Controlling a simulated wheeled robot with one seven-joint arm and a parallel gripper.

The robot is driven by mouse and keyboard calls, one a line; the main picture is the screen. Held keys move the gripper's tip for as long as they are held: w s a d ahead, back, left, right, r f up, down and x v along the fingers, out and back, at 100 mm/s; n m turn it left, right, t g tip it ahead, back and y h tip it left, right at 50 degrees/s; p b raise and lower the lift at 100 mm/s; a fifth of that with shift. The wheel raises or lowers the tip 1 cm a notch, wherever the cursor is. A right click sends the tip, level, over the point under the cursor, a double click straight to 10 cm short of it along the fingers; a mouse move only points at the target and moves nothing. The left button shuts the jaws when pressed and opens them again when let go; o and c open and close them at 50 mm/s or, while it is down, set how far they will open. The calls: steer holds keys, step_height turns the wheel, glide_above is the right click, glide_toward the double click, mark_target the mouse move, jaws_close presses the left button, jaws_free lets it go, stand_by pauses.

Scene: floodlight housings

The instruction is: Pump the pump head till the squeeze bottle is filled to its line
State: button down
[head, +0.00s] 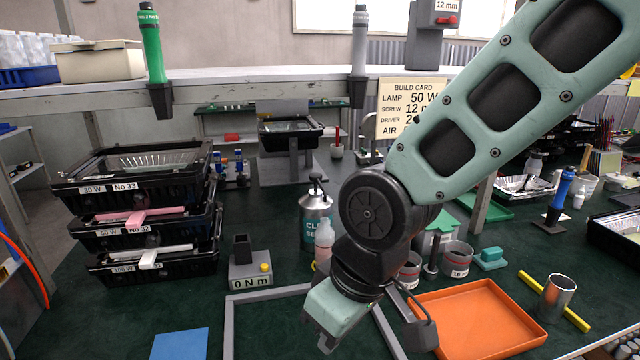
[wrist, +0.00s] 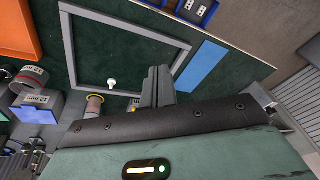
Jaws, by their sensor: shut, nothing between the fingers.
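The pump bottle (head: 315,222) is a dark grey can with a teal label, standing upright on the green bench. Its black pump head (head: 318,186) is on top. The squeeze bottle (head: 324,238) is small, pale and pinkish, upright just in front of the can. My arm covers part of its right side, and I cannot make out its line or level. My gripper (head: 327,342) is shut and empty, in front of both bottles over the grey frame, clear of the pump head. Its fingers (wrist: 158,86) are together in the wrist view.
A grey frame (head: 229,325) lies on the bench beneath my gripper. An orange tray (head: 480,315) is to the right, a blue mat (head: 180,343) to the left. A torque block (head: 250,275) stands left of the bottles, and stacked black housings (head: 150,190) are farther left.

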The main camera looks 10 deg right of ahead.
steer(key=w+a+r+m+t+y+p, duration=0.1)
steer(key=w+r+m+t+p, duration=0.2)
steer(key=w, duration=1.1)
steer(key=w+a+r+m+t+y+p, duration=0.15)
steer(key=w+t+p, duration=0.3)
steer(key=w, duration=0.95)
steer(key=w+d+r+m+t+h+p, duration=0.1)
steer(key=w+d+m+t+h+p, duration=0.2)
steer(key=w+d, duration=1.1)
steer(key=w+t+h+p, duration=0.1)
steer(key=t+p, duration=0.1)
steer(key=t, duration=0.1)
steer(key=shift+w+r+t+h, duration=0.15)
steer(key=shift+t+h, duration=0.2)
steer(key=shift+m, duration=0.25)
steer(key=p, duration=0.5)
glide_above(319, 179)
steer(key=s, duration=0.1)
steer(key=f, duration=0.2)
step_height(319, 179, down, 2)
steer(key=shift+w+f+p, duration=0.15)
steer(key=shift+f+p, duration=0.1)
steer(key=shift+p, duration=0.45)
steer(key=shift+a+f, duration=0.1)
steer(key=shift+f, duration=0.6)
